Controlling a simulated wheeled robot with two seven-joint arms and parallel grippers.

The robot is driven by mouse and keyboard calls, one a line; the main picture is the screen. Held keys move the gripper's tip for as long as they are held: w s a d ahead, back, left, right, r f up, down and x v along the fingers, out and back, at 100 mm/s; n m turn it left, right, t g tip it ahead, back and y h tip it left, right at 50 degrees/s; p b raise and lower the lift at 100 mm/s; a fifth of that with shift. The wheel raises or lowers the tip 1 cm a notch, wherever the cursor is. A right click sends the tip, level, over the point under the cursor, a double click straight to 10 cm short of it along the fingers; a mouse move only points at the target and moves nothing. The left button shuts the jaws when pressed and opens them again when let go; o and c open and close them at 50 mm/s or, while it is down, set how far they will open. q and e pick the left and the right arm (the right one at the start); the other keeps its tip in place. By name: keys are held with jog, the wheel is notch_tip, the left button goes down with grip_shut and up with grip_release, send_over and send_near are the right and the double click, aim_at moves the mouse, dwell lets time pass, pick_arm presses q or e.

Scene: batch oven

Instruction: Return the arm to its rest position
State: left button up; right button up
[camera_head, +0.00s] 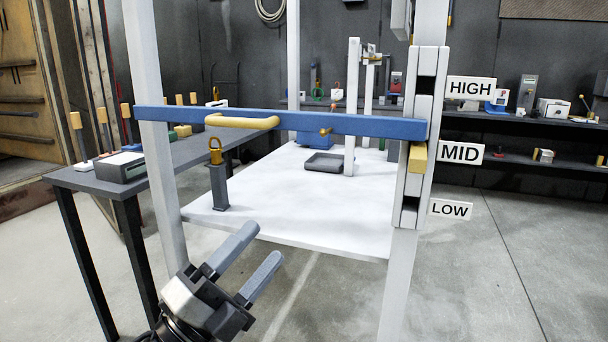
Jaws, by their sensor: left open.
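My left gripper (256,262) comes in from the bottom, its two blue-grey fingers spread apart with nothing between them. It is in front of and below the near edge of the white table (310,237). A blue bar (350,124) with a yellow handle (243,122) runs across the white frame above the table. The gripper is apart from the bar and handle. A yellow block (418,158) sits in the slotted post beside the MID sign (460,152). My right gripper is out of view.
A grey post with a yellow ring (217,180) stands on the white table's left corner. A dark tray (327,161) lies farther back. White uprights (153,120) flank the opening. A dark side table (92,180) stands left. Bare floor (490,270) is open at right.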

pick_arm(q)
jog(key=s+a+f+n+y, duration=0.25)
jog(key=f+n+y, duration=0.35)
jog(key=f+n, duration=0.3)
jog(key=s+a+f+n+y, duration=0.1)
jog(key=a+f+n+y, duration=0.4)
jog(key=f+n, duration=0.45)
jog(key=s+f+n+g+y+p, duration=0.1)
jog(key=s+f+n+g+y, duration=0.1)
jog(key=s+f+n+g, duration=0.4)
jog(key=s+f, duration=0.5)
jog(key=f, duration=0.2)
jog(key=shift+g, duration=0.3)
